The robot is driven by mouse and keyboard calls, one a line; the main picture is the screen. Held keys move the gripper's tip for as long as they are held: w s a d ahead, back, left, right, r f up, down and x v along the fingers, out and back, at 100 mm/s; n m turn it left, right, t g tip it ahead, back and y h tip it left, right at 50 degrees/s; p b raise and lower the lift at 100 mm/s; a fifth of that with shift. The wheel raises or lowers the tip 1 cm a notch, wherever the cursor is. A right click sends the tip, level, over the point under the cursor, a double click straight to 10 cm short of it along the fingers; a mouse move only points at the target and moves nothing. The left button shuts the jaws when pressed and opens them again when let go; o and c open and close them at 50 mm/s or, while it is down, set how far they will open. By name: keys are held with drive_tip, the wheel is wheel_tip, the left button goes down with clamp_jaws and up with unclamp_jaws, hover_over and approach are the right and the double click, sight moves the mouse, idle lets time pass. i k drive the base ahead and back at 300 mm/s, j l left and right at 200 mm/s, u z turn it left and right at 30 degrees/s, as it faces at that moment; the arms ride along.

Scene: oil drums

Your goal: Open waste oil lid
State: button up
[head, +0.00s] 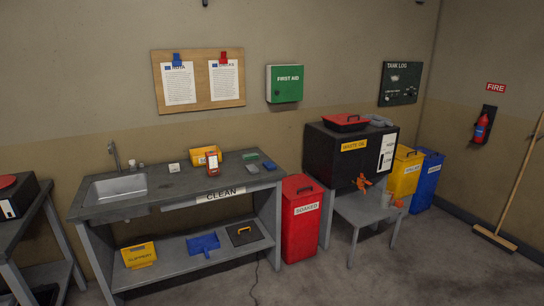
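The waste oil tank (325,152) is a black box on a grey stand against the back wall, right of the middle in the head view. It has a yellow "WASTE OIL" label (354,145) and a white strip on its front right. A red lid (345,121) with a dark handle sits on top of the tank and looks closed. A grey, cloth-like item (379,121) lies beside the lid on the tank top. My gripper is not in view.
A small grey table (362,208) with orange items and a grey cup stands before the tank. A red "SOAKED" bin (302,225) is at its left; yellow (404,174) and blue (428,182) bins are at right. A sink bench (135,205) is further left. Floor in front is clear.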

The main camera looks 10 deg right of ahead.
sight(343, 119)
drive_tip(key=i+l+z, duration=0.4)
drive_tip(key=i, duration=0.6)
drive_tip(key=i+z, duration=0.35)
drive_tip(key=i, duration=0.65)
